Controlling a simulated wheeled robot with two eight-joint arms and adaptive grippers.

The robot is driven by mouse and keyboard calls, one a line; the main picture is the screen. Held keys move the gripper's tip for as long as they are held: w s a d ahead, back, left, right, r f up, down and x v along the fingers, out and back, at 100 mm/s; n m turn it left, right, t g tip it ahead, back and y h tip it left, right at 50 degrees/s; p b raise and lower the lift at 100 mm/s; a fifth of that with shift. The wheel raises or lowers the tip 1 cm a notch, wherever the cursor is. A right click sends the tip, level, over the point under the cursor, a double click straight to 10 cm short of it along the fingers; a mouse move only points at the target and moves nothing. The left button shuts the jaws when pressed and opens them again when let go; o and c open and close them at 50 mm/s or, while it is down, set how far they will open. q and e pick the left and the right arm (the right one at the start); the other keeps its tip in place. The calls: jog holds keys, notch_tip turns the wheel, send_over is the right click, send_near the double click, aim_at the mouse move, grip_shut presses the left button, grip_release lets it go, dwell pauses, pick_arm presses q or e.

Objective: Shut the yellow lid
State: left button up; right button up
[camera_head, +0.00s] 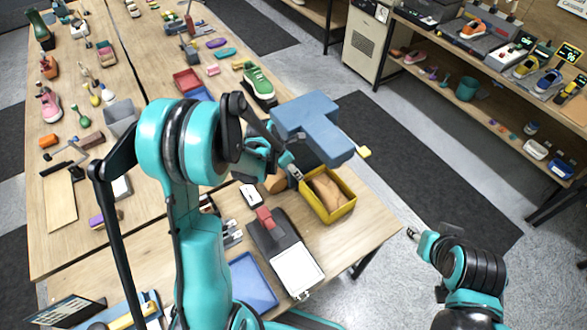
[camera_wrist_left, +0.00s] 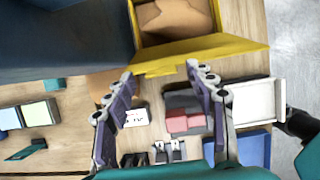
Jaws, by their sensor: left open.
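A yellow box (camera_head: 347,209) stands open near the right edge of the table, with brown contents (camera_head: 325,188) inside. In the left wrist view its yellow front panel (camera_wrist_left: 215,49) runs across the top, with a small tab at its lower edge. I cannot tell a separate lid from the box. My left gripper (camera_wrist_left: 160,70) is open, its fingertips on either side of the tab and close to the panel; contact is unclear. In the head view it is partly hidden behind my arm. My right gripper (camera_head: 411,233) is off the table at the right; its jaws are too small to judge.
A large blue-grey block (camera_head: 315,125) stands right behind the yellow box. A red and dark grey device with a white plate (camera_head: 298,270) and a blue tray (camera_head: 254,282) lie in front. A green sneaker (camera_head: 259,80) is farther back. Shelves stand at the right.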

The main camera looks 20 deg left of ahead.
pick_arm(q)
jog(key=shift+d+f, duration=0.15)
jog(key=shift+f, duration=0.3)
jog(key=shift+w, duration=0.1)
grip_shut()
jog(key=w+d+g, duration=0.1)
jog(key=w, duration=0.1)
jog(key=w+d+r+g+y+b, duration=0.1)
jog(key=w+d, duration=0.1)
jog(key=shift+w+d+y, duration=0.15)
jog(key=shift+w+y, duration=0.05)
jog(key=shift+y, duration=0.1)
dwell(0.8)
